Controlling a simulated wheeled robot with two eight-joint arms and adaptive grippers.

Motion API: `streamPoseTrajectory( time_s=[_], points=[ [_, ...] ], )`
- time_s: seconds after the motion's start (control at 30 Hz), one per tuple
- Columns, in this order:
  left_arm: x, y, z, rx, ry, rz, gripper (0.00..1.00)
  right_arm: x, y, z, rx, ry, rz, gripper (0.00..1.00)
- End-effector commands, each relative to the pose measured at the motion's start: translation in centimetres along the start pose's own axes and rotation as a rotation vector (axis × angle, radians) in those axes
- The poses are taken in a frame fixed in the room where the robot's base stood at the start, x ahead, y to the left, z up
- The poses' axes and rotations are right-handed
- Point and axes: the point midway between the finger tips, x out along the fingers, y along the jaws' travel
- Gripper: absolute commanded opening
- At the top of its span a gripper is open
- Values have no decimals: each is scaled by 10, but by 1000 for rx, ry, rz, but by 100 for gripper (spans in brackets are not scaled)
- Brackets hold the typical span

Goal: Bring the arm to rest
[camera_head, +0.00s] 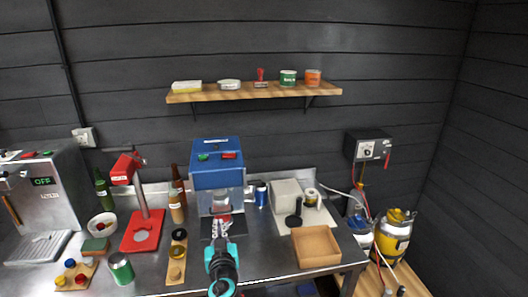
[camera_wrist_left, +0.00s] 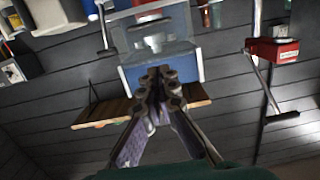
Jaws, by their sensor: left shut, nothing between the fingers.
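My left gripper (camera_head: 220,228) reaches in from the bottom edge of the head view, with teal parts on its wrist. Its tips are in front of the blue-topped machine (camera_head: 218,178), overlapping its foot in the picture; I cannot tell if they touch it. In the left wrist view the two fingers of the gripper (camera_wrist_left: 158,78) are together and hold nothing. The blue machine (camera_wrist_left: 160,72) shows behind them, upside down. My right gripper is in neither view.
A red bench tool (camera_head: 145,215), bottles and a wooden strip (camera_head: 177,255) stand left of the gripper. A cardboard box (camera_head: 316,247) and a pale grey box (camera_head: 287,191) stand to the right. A wooden shelf (camera_head: 250,92) hangs above. Bare steel counter (camera_head: 262,250) lies right of the gripper.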

Motion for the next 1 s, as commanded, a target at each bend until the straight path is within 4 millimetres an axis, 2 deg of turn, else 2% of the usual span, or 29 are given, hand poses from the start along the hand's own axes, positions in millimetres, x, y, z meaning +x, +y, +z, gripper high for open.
streamPoseTrajectory(
  time_s=[0.17, 0.23, 0.37, 0.5, 0.6, 0.7, 0.83, 1.0],
  points=[
    [-32, -48, 13, 29, -175, -84, 0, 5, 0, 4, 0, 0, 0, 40],
    [-54, -66, 26, 47, -280, -101, 0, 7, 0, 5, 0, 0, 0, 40],
    [-102, -84, 55, 81, -483, -71, 0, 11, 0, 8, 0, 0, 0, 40],
    [-160, -84, 88, 112, -675, 38, 0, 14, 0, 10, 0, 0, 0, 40],
    [-195, -75, 104, 126, -766, 134, 0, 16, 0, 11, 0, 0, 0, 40],
    [-219, -67, 114, 134, -818, 214, 0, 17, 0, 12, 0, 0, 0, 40],
    [-234, -60, 119, 138, -845, 269, 0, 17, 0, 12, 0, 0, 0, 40],
    [-236, -59, 119, 141, -848, 278, 0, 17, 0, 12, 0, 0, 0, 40]
  ],
)
